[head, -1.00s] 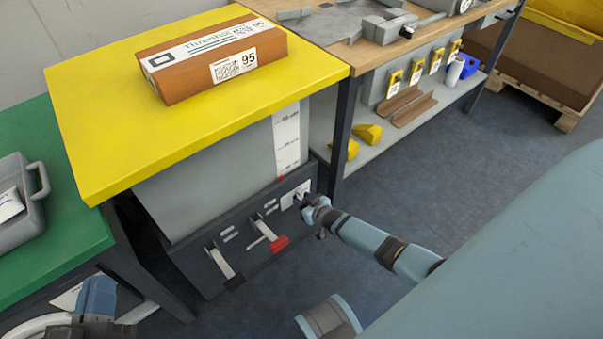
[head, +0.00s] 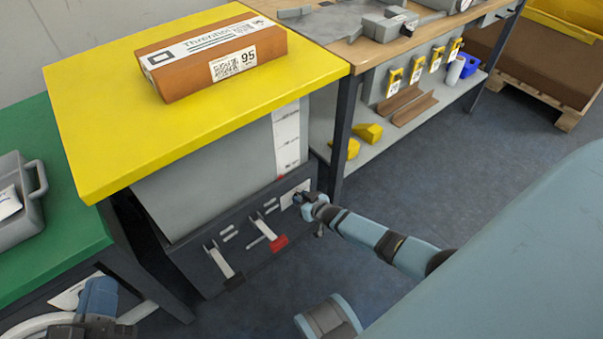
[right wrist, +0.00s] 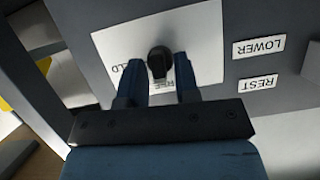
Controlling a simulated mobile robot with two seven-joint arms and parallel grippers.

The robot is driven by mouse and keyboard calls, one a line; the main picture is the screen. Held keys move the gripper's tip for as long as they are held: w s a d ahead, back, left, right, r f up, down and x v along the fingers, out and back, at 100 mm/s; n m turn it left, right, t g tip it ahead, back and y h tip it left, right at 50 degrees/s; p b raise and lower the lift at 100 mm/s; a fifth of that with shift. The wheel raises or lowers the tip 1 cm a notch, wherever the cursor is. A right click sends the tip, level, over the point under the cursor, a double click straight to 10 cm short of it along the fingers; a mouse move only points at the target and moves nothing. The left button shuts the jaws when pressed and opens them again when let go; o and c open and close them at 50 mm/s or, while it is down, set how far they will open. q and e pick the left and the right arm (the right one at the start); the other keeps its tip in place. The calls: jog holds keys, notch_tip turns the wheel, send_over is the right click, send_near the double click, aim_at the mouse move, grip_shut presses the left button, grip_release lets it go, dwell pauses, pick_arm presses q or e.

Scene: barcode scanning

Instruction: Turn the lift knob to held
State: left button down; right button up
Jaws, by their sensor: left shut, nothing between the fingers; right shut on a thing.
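The lift knob (right wrist: 159,62) is a small black knob on a white plate (right wrist: 200,40) on the dark front panel of the lift table. My right gripper (right wrist: 160,78) is shut on the knob, one blue finger on each side. In the head view the right gripper (head: 308,204) is at the panel's right end and largely covers the knob. The plate's lettering is upside down in the wrist view; "LD" shows left of the knob, and another word is partly hidden by the fingers. My left gripper (head: 98,297) is shut and empty at the lower left.
"LOWER" (right wrist: 259,47) and "REST" (right wrist: 258,83) labels are beside the plate. Two levers, one red-ended (head: 278,243) and one black-ended (head: 233,281), stick out of the panel. An orange-brown box (head: 215,62) lies on the yellow top (head: 110,120). Floor to the right is open.

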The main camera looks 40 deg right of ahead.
jog(key=shift+d+f+m+y+b, duration=0.1)
jog(key=shift+d+m+y+b, duration=0.2)
jog(key=shift+m+y, duration=0.35)
jog(key=shift+f+m+y+b, duration=0.15)
jog(key=shift+m+y+b, duration=0.2)
jog(key=shift+m+b, duration=0.3)
pick_arm(q)
jog(key=w+a+f+m+b, duration=0.1)
jog(key=w+f+m+b, duration=0.2)
jog(key=b, duration=0.6)
notch_tip(320, 180, down, 3)
jog(key=shift+a+r+m+g+h, duration=0.1)
jog(key=shift+a+m+g+h, duration=0.25)
jog(key=shift+m, duration=0.65)
pick_arm(e)
jog(key=m+y, duration=0.1)
jog(key=m, duration=0.2)
jog(key=m+t+y, duration=0.1)
jog(key=m+y, duration=0.1)
jog(key=m, duration=0.2)
jog(key=m+t+y, duration=0.1)
jog(key=m, duration=0.2)
jog(key=shift+d+f+y, duration=0.2)
jog(key=shift+f+y, duration=0.1)
jog(key=shift+y, duration=0.1)
jog(key=shift+m, duration=0.3)
pick_arm(q)
jog(key=shift+d, duration=0.1)
pick_arm(e)
jog(key=o, duration=0.6)
